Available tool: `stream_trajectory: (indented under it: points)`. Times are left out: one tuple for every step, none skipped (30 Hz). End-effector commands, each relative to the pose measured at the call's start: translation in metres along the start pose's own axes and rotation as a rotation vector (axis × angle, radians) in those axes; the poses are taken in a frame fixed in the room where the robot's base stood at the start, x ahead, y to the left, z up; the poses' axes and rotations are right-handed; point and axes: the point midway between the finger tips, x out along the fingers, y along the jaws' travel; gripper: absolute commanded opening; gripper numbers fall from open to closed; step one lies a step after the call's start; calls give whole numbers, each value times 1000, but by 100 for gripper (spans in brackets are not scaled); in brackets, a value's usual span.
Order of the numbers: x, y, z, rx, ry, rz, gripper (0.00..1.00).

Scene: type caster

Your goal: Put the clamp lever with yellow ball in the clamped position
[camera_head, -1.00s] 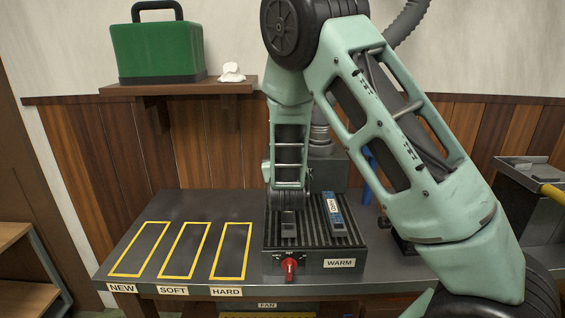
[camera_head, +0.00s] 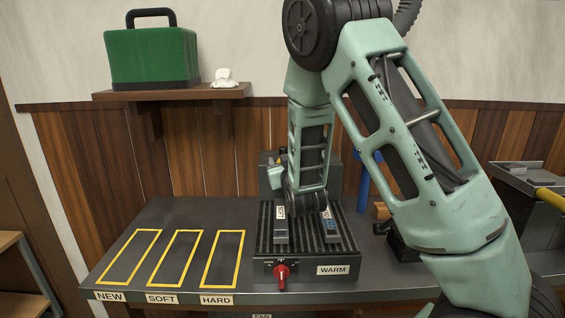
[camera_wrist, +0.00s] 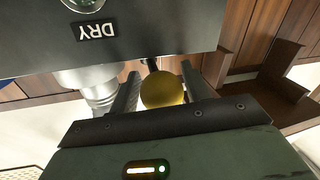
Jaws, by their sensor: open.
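The lever's yellow ball (camera_wrist: 162,89) is in the middle of the wrist view. My gripper (camera_wrist: 160,70) is open, with one dark finger on each side of the ball. The ball lies between the fingers, close to the right one; I cannot tell whether they touch. A thin dark rod shows just above the ball, near the edge of a grey box (camera_wrist: 150,42) labelled DRY. The rest of the lever is hidden.
A ribbed plate unit (camera_head: 262,245) labelled WARM, with a red knob (camera_head: 281,276) and two small blocks on top, stands below my arm. Left of it are yellow-outlined areas on the table (camera_head: 170,215). A shelf (camera_head: 120,95) holds a green case (camera_head: 153,58).

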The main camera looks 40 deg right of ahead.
Motion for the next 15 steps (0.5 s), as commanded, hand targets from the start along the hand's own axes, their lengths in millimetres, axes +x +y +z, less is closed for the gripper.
stream_trajectory:
  points:
    - [0,0,0,0,0,1,59]
    - [0,0,0,0,0,1,59]
    - [0,0,0,0,0,0,59]
    - [0,0,0,0,0,0,59]
    - [0,0,0,0,0,0,59]
    - [0,0,0,0,0,0,59]
    - [0,0,0,0,0,0,59]
    - [0,0,0,0,0,-1,59]
    - [0,0,0,0,0,-1,59]
    - [-1,-1,0,0,0,-1,59]
    - [-2,-1,0,1,0,-1,59]
    - [-5,-1,0,1,0,-1,59]
    - [-8,-1,1,1,0,-2,59]
    - [-12,-1,1,1,0,-2,59]
    - [-17,-2,1,1,-1,-3,59]
